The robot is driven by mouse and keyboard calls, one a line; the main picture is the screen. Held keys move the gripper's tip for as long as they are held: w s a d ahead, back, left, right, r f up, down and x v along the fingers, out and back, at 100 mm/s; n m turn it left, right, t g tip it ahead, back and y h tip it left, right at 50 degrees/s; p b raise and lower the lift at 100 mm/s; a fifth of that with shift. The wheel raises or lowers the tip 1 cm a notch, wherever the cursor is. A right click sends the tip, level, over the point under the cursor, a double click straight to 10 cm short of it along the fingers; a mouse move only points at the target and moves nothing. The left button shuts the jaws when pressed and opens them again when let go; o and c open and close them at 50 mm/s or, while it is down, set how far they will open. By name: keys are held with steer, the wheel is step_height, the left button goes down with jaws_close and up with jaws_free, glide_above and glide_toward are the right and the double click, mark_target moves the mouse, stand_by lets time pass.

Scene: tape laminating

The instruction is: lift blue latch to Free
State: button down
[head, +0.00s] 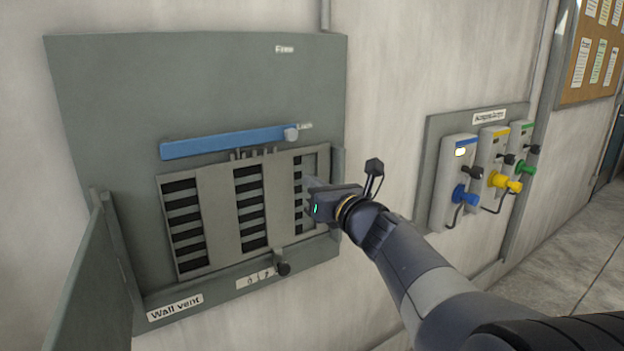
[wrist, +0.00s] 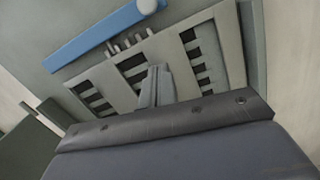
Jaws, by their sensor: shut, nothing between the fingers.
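The blue latch (head: 228,142) is a long bar lying nearly level across the grey wall panel, just above the vent grille. A round light knob (head: 291,134) is at its right end, beside a small label too small to read. A "Free" label (head: 284,49) sits higher on the panel. My gripper (head: 308,184) is in front of the right part of the grille, below the knob and apart from it. In the wrist view the latch (wrist: 105,35) and its knob (wrist: 147,6) are at the top, and my gripper's fingers (wrist: 157,72) are together and empty.
The slatted vent grille (head: 217,212) has a dark knob (head: 283,268) at its lower edge. A "Wall vent" label (head: 175,307) is below. An open grey door (head: 78,275) stands at the left. A panel with blue, yellow and green knobs (head: 480,170) is at the right.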

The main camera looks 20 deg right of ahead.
steer(key=w+a+r+p, duration=0.1)
steer(key=w+r+p, duration=0.2)
steer(key=w, duration=0.4)
steer(key=shift+w+a+r+p, duration=0.3)
steer(key=shift+a+r+p, duration=0.1)
steer(key=shift+r, duration=0.3)
